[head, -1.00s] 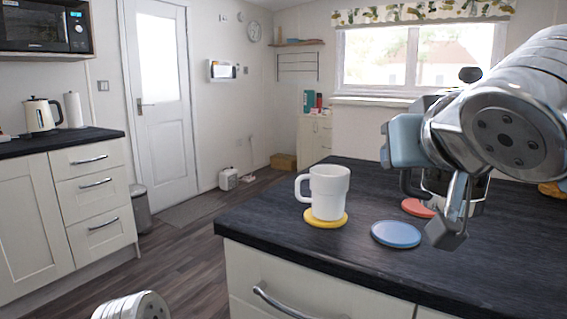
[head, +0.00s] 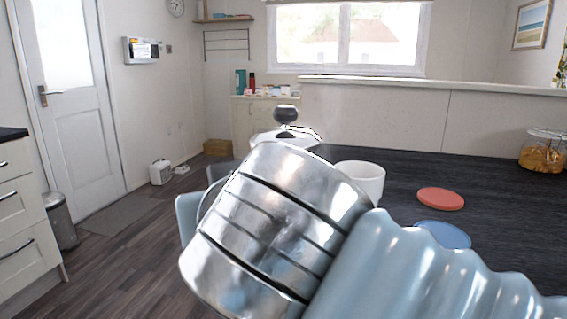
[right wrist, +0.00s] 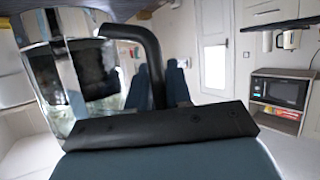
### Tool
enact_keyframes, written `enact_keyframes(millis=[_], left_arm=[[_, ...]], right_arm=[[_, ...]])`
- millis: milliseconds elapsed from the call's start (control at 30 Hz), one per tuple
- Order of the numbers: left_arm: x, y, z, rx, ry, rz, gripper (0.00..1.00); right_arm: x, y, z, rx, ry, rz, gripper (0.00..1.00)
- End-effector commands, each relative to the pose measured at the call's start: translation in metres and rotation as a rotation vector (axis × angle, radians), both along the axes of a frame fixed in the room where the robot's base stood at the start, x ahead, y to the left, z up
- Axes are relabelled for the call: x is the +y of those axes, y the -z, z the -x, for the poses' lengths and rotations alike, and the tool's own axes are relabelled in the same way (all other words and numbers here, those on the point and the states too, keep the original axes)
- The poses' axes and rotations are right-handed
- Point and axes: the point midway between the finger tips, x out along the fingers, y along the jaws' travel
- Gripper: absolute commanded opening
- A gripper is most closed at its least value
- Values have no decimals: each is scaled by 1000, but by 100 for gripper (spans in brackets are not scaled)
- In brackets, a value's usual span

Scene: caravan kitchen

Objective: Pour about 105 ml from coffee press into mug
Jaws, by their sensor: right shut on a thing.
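The coffee press shows in the head view only by its dark knob (head: 286,114) and pale lid (head: 268,139), above my right wrist; its body is hidden there. In the right wrist view its shiny body (right wrist: 62,85) fills the left side, and its dark handle (right wrist: 153,55) runs down to the jaws. My right gripper (right wrist: 165,118) is shut on that handle. The white mug (head: 362,177) stands right of the press lid in the head view, its lower part hidden behind my right arm. Liquid and any pouring are not visible. My left gripper is not in view.
A red coaster (head: 440,198) and a blue coaster (head: 443,234) lie on the dark counter (head: 500,215) right of the mug. A jar of orange food (head: 543,152) stands at the far right. A low wall (head: 400,115) runs behind the counter.

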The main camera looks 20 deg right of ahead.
Motion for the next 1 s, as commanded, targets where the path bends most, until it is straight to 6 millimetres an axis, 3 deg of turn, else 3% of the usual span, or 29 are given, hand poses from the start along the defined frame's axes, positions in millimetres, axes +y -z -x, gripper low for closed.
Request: enact_keyframes(millis=[467, 1000], left_arm=[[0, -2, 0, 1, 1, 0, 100], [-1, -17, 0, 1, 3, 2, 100]], right_arm=[[1, 0, 1, -1, 2, -7, 0], [-11, -27, -3, 73, 1, -243, 0]])
